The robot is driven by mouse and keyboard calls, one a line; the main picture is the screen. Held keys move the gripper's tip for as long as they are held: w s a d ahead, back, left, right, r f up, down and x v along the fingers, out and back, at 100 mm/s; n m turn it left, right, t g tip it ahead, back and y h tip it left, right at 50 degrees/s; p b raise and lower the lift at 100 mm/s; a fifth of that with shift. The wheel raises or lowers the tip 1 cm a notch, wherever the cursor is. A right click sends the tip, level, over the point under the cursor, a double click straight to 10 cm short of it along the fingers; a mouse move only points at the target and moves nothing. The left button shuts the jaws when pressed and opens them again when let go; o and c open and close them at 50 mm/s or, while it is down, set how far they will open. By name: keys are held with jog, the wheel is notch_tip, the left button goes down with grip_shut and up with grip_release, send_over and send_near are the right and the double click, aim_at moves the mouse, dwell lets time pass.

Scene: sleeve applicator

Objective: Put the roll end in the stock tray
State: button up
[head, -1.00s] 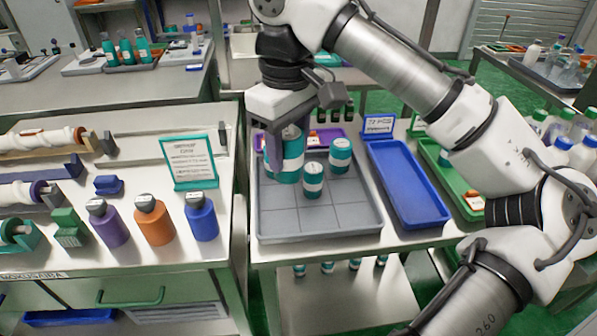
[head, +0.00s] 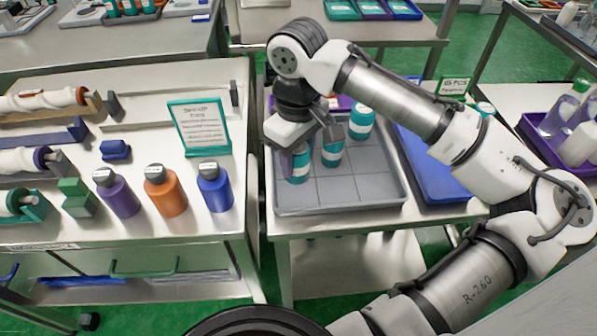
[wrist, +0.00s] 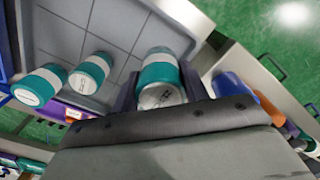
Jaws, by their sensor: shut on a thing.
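My gripper (head: 296,160) points down over the left part of the grey divided tray (head: 372,188). It is shut on a teal cylinder with a white band (head: 300,172), which shows between the fingers in the wrist view (wrist: 161,78). The held cylinder is upright and low over the tray; I cannot tell whether it touches the floor. Two similar cylinders stand in the tray, one close by (head: 332,152) and one further back (head: 361,122). I cannot tell which thing is called the roll end, nor which tray is the stock tray.
A blue tray (head: 432,172) lies right of the grey tray, partly behind my arm. A purple tray (wrist: 78,113) lies behind it. On the left bench stand purple (head: 119,196), orange (head: 164,190) and blue (head: 214,187) bottles, a sign (head: 199,127) and rolls on holders (head: 45,101).

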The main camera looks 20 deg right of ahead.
aim_at(298, 176)
jog(key=shift+f, duration=2.95)
jog(key=shift+f, duration=0.1)
jog(key=o, duration=1)
notch_tip(298, 176, up, 12)
jog(key=shift+r+b, duration=0.15)
jog(key=shift+b, duration=0.25)
